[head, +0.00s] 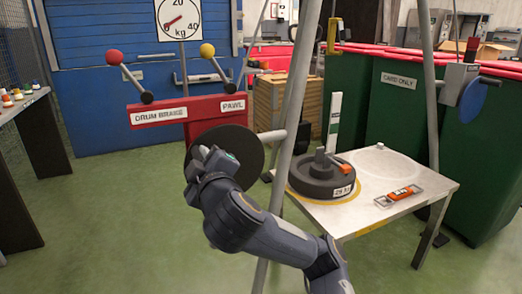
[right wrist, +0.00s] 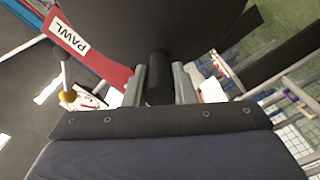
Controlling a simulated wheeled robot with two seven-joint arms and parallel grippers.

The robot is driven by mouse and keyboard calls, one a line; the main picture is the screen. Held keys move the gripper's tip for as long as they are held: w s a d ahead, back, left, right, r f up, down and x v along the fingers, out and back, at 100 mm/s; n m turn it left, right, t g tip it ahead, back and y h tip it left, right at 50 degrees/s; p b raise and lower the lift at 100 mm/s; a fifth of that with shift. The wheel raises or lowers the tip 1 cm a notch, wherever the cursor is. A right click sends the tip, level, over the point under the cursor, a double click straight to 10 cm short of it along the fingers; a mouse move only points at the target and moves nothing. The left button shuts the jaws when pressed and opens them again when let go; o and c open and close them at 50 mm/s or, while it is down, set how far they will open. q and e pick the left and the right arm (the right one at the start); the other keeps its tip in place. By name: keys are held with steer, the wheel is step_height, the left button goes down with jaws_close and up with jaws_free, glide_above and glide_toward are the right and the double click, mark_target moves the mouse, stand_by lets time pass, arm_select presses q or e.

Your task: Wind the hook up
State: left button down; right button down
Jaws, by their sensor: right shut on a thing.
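My right gripper (head: 206,160) is at the dark round disc (head: 247,149) below the red bar. In the right wrist view its two fingers (right wrist: 159,85) are closed on a dark cylindrical handle (right wrist: 159,66) in front of the disc. The gripper covers part of the disc in the head view. A yellow hook-like piece (head: 333,36) hangs high at the top, right of the grey pole. A dark round weight (head: 318,186) with a short post stands on the white table (head: 375,212), below and apart from the yellow piece. My left gripper is not in view.
The red bar (head: 189,107) carries labels "DRUM BRAKE" and "PAWL", with a red-knobbed lever (head: 130,76) and a yellow-knobbed lever (head: 218,68). Grey poles (head: 296,95) rise beside the disc. An orange level-like tool (head: 399,195) lies on the table. Green bins (head: 394,105) stand behind.

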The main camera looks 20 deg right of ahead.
steer(key=shift+d+r, duration=0.15)
steer(key=shift+d+r+m, duration=0.45)
steer(key=shift+m, duration=0.65)
steer(key=shift+d+r+m, duration=0.4)
steer(key=shift+d+m, duration=0.2)
steer(key=shift+m, duration=0.2)
steer(key=c, duration=1)
jaws_free()
steer(key=shift+a, duration=0.1)
